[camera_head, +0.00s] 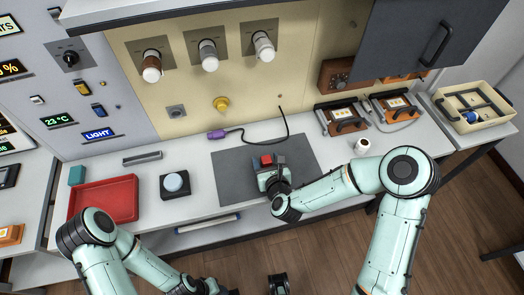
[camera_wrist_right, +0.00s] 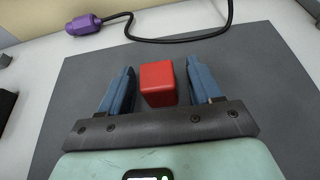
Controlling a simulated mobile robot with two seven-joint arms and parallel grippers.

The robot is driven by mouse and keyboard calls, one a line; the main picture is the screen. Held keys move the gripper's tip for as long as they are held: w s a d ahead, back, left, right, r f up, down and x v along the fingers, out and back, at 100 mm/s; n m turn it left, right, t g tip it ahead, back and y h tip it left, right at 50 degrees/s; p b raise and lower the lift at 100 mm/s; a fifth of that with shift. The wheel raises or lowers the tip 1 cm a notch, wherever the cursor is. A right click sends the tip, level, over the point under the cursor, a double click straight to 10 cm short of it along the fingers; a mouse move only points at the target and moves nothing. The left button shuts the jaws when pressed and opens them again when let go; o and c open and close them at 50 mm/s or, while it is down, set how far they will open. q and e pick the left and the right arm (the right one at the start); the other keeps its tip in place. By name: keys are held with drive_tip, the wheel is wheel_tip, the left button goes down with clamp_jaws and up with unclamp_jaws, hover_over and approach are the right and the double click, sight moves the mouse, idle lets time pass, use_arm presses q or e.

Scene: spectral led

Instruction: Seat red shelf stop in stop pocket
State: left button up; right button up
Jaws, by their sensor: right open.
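The red shelf stop (camera_head: 266,160) is a small red block on the dark grey mat (camera_head: 235,183). In the right wrist view the red block (camera_wrist_right: 158,82) stands between the two blue fingers of my right gripper (camera_wrist_right: 158,88), with a visible gap on each side. My right gripper (camera_head: 268,164) is open around the block, low over the mat. My left arm comes in at the bottom left, and its gripper (camera_head: 212,289) is partly cut off by the lower edge; its jaws are unclear. I cannot make out the stop pocket for sure.
A purple plug (camera_head: 215,134) with a black cable lies behind the mat. A red tray (camera_head: 105,199) and a button box (camera_head: 175,183) stand to the left. A white cylinder (camera_head: 362,146) and a cream bin (camera_head: 474,108) are to the right.

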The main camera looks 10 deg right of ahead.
sight(267, 159)
drive_tip(key=shift+w, duration=0.15)
use_arm(q)
drive_tip(key=shift+w, duration=0.25)
drive_tip(key=shift+s, duration=0.1)
use_arm(e)
drive_tip(key=c, duration=1)
drive_tip(key=shift+c, duration=0.2)
use_arm(q)
drive_tip(key=r+p, duration=0.1)
drive_tip(key=w+r+p, duration=0.1)
drive_tip(key=r+p, duration=0.1)
drive_tip(key=shift+w+r, duration=0.25)
drive_tip(key=shift+w, duration=0.05)
use_arm(e)
wheel_tip(267, 159, up, 20)
